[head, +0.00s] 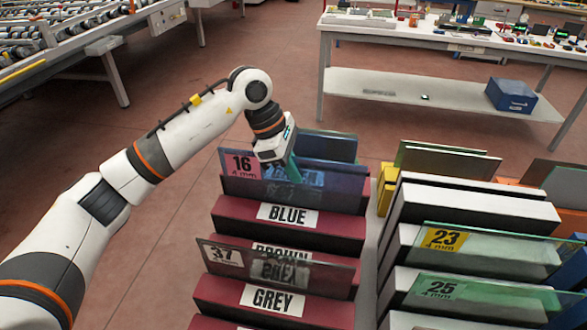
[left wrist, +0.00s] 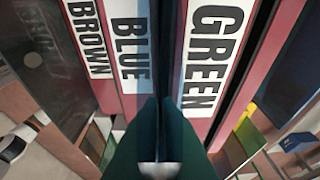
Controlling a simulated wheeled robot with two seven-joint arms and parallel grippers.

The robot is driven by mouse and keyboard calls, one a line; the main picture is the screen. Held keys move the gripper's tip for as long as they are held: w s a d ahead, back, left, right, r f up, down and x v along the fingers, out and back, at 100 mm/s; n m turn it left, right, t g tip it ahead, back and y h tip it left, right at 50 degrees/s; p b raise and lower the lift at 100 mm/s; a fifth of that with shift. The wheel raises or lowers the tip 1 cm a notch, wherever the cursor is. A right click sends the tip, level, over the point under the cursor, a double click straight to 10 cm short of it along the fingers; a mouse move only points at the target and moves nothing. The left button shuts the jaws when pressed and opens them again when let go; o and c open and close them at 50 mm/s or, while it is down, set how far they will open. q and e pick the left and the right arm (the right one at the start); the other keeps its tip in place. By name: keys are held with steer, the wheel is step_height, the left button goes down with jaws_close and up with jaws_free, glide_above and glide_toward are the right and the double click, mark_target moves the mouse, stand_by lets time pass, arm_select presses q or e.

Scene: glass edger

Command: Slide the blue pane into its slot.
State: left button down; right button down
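The blue pane (head: 335,190), a see-through bluish sheet with a pink "16 4 mm" tag at its upper left, stands upright behind the maroon block labelled BLUE (head: 288,215). Its lower edge is hidden. My left gripper (head: 284,165) reaches down to its top edge. In the left wrist view, the green fingers of my left gripper (left wrist: 158,125) are closed around the thin dark edge of the pane (left wrist: 165,45). The pane shows edge-on between the BLUE label (left wrist: 130,48) and the GREEN label (left wrist: 214,55). My right gripper is out of view.
A brownish pane tagged 37 (head: 320,275) stands in front, near the BROWN and GREY labels. Another bluish pane (head: 328,146) stands behind. A rack to the right holds panes 23 (head: 490,250) and 25 (head: 490,295). A white table (head: 400,35) is at the back.

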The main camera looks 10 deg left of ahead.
arm_select(q)
steer(key=c, duration=1.6)
jaws_free()
steer(key=shift+o, duration=0.2)
steer(key=b+v, duration=0.2)
steer(key=v, duration=1)
